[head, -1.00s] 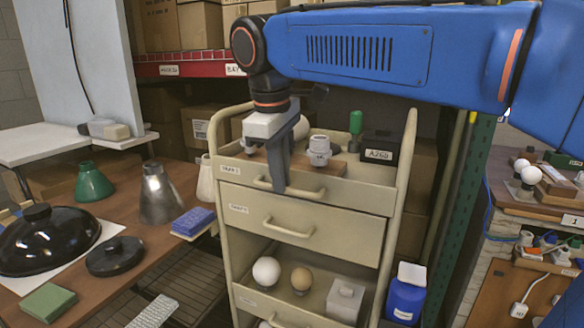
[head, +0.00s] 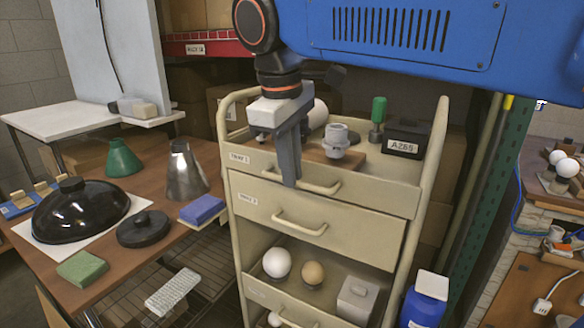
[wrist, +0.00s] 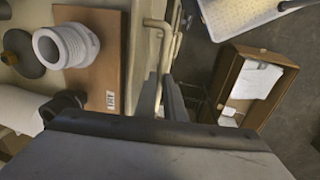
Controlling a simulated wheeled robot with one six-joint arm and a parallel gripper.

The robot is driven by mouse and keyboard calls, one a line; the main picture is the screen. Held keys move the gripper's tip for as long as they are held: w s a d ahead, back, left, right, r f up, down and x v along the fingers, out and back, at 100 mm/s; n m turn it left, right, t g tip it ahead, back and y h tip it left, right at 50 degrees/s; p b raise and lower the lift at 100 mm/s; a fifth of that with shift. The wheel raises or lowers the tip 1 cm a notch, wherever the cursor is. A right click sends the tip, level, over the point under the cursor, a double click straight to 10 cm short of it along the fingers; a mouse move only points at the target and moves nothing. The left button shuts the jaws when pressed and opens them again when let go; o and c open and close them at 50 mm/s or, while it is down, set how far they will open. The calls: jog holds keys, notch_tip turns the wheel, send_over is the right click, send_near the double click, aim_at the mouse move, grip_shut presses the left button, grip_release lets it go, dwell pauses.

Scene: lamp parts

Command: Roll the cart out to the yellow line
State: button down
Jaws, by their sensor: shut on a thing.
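The cream cart (head: 372,235) stands upright in the middle of the head view, with a top tray, a drawer and open lower shelves. My gripper (head: 289,178) reaches down at the cart's front and is shut on the upper bar handle (head: 325,187), just below the top tray. In the wrist view my gripper's dark fingers (wrist: 172,100) point along the tray's front edge, beside the pale handle (wrist: 165,45); the fingers partly hide their grip. No yellow line on the floor shows in either view.
A white threaded part (head: 337,139), a green-handled tool (head: 378,114) and a dark box (head: 405,138) sit on the cart. A wooden table (head: 170,237) with lamp shades stands close at left. A blue bottle (head: 424,302) and green post (head: 490,165) are close at right.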

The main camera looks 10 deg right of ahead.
jog(key=c, duration=1.8)
grip_release()
jog(key=shift+c, duration=0.2)
notch_tip(320, 180, up, 17)
jog(key=s+a, duration=0.2)
jog(key=shift+s, duration=0.35)
